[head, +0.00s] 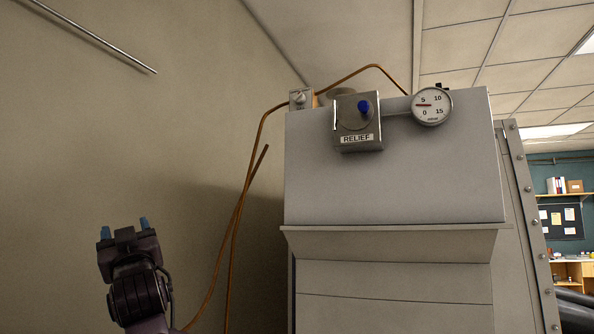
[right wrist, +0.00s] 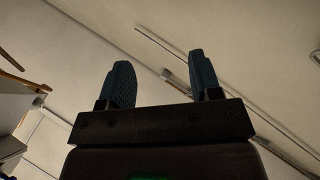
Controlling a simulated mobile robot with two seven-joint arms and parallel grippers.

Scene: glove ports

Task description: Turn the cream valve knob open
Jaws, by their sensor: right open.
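A small pale cream-grey knob (head: 300,99) sits on a small square plate at the top left corner of the grey cabinet (head: 400,185), in the head view. Its exact turn position is too small to tell. My right gripper (head: 125,228) is at the lower left of the head view, well below and left of the knob, apart from it. Its blue-tipped fingers are spread and empty, pointing up. The right wrist view shows the same open gripper (right wrist: 163,80) with nothing between the fingers; the knob cannot be made out there. My left gripper is not in view.
A metal box labelled RELIEF (head: 357,124) with a blue knob (head: 364,107) and a round gauge (head: 431,106) stand right of the pale knob. Copper tubing (head: 262,123) runs down between my gripper and the cabinet.

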